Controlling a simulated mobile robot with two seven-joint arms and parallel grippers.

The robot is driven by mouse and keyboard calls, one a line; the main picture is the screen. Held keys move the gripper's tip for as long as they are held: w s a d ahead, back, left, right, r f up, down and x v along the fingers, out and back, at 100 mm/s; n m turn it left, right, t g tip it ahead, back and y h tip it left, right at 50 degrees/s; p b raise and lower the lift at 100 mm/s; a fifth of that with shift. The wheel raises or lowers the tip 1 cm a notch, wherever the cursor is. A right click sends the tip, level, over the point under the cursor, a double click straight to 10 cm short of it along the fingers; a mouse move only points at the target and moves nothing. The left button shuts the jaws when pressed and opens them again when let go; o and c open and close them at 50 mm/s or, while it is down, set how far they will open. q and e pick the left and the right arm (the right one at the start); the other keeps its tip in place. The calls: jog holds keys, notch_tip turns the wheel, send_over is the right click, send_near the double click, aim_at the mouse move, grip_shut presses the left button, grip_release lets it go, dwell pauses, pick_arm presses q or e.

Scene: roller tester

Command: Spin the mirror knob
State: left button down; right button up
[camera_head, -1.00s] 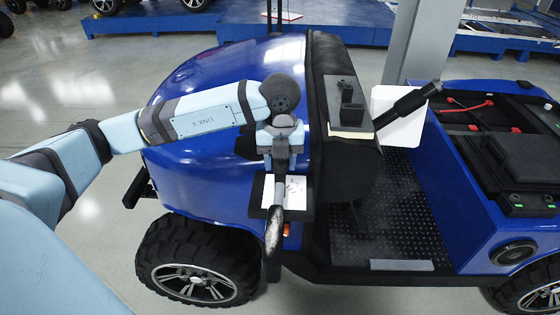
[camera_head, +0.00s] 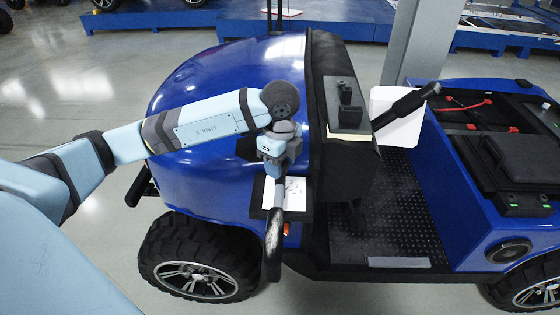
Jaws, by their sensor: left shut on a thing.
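The blue vehicle (camera_head: 215,120) fills the middle of the view. A narrow black mirror-like part (camera_head: 273,240) hangs upright at its near side, beside the front wheel. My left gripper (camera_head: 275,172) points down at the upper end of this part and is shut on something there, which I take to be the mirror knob. The knob itself is hidden by the fingers. My right gripper is not in view.
A black plate with a white marked sheet (camera_head: 292,190) sits just behind the mirror part. A black lever (camera_head: 405,105) and a small box (camera_head: 350,118) stand at the dashboard. A grey pillar (camera_head: 415,50) rises behind.

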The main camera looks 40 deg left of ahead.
pick_arm(q)
jog(key=c, duration=1)
grip_release()
jog(key=shift+n, duration=0.7)
jog(key=shift+c, duration=0.2)
jog(key=o, duration=0.8)
jog(key=shift+c, duration=0.2)
jog(key=shift+r, duration=0.1)
jog(key=shift+r+p, duration=2)
jog(key=shift+r, duration=0.95)
